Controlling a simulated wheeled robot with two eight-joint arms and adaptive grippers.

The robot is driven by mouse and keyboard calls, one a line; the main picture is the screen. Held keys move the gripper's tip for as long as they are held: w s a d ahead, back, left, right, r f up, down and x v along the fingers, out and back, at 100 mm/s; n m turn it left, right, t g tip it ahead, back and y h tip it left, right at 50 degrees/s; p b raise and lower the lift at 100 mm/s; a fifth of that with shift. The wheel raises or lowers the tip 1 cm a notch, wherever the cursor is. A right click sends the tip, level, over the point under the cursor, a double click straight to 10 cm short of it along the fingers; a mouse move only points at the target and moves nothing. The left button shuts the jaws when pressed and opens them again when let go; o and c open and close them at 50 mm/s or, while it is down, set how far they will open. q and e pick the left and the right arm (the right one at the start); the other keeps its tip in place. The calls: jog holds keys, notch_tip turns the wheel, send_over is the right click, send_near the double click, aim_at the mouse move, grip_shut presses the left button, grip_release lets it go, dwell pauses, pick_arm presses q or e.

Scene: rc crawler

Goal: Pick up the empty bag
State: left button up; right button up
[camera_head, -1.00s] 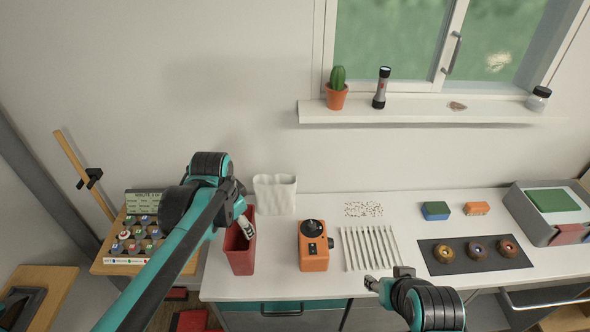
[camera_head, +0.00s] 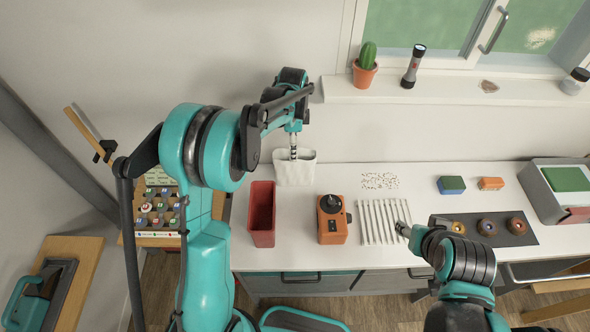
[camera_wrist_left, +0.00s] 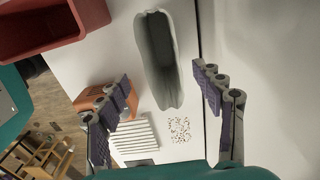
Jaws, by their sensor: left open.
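The empty bag (camera_head: 294,170) is white and stands upright with its mouth open at the back of the counter, against the wall. In the left wrist view I look down into its dark open mouth (camera_wrist_left: 158,55). My left gripper (camera_head: 294,144) is above the bag, pointing down at its opening. In the left wrist view my left gripper's two fingers (camera_wrist_left: 165,92) are spread wide, with the bag between and beyond them, apart from both. My right gripper (camera_head: 402,229) is low over the counter by the white sticks; its fingers are too small to read.
A red bin (camera_head: 261,214) and an orange device (camera_head: 333,220) stand in front of the bag. White sticks (camera_head: 383,222) and small scattered pieces (camera_head: 380,181) lie to the right. The windowsill (camera_head: 440,92) with a cactus juts out at the upper right. The wall is close behind the bag.

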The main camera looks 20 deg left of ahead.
aim_at(294, 169)
pick_arm(q)
jog(key=f, duration=0.3)
jog(key=shift+w+d+f, duration=0.15)
jog(key=shift+w+f, duration=0.05)
jog(key=shift+f, duration=0.05)
jog(key=c, duration=1)
jog(key=shift+r, duration=0.1)
jog(key=shift+c, duration=0.2)
